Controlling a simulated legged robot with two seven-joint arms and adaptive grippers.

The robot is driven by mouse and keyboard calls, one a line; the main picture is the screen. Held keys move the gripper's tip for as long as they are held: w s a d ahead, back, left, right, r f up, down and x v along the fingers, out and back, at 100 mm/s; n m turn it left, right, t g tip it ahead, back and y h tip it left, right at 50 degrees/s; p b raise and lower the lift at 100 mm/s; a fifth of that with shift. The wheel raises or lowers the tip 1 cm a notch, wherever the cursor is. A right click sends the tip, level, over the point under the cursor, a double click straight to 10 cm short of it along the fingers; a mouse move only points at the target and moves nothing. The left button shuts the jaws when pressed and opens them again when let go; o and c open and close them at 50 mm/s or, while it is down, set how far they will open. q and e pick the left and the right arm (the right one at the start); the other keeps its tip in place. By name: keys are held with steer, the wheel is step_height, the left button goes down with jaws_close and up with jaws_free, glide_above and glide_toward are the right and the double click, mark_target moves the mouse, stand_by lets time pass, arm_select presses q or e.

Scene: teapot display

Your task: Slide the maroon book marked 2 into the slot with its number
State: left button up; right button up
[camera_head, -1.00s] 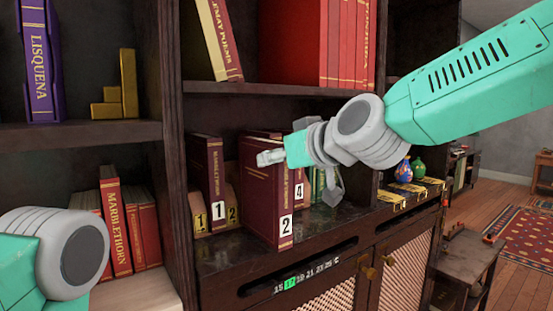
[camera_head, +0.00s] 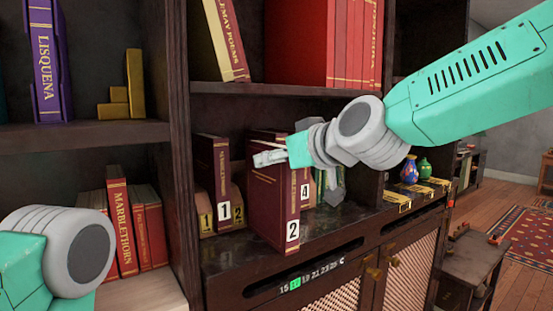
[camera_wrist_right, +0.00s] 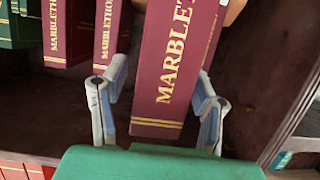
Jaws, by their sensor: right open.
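The maroon book marked 2 (camera_head: 272,200) stands on the middle shelf with its spine toward the front, jutting out ahead of the book marked 1. A yellow 2 tag (camera_head: 238,213) marks a slot to its left, behind it. My right gripper (camera_head: 270,158) is at the book's upper part. In the right wrist view, its open fingers (camera_wrist_right: 158,97) lie on either side of a maroon spine (camera_wrist_right: 172,70); I cannot tell whether they touch it. Its number is out of that view.
A maroon book marked 1 (camera_head: 212,175) stands by the yellow 1 tag (camera_head: 205,222). A book marked 4 (camera_head: 305,188) and green books are just right of book 2. Bare shelf shows in front of the tags.

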steer(key=v, duration=1.1)
steer(key=shift+d, duration=0.25)
steer(key=shift+s, duration=0.1)
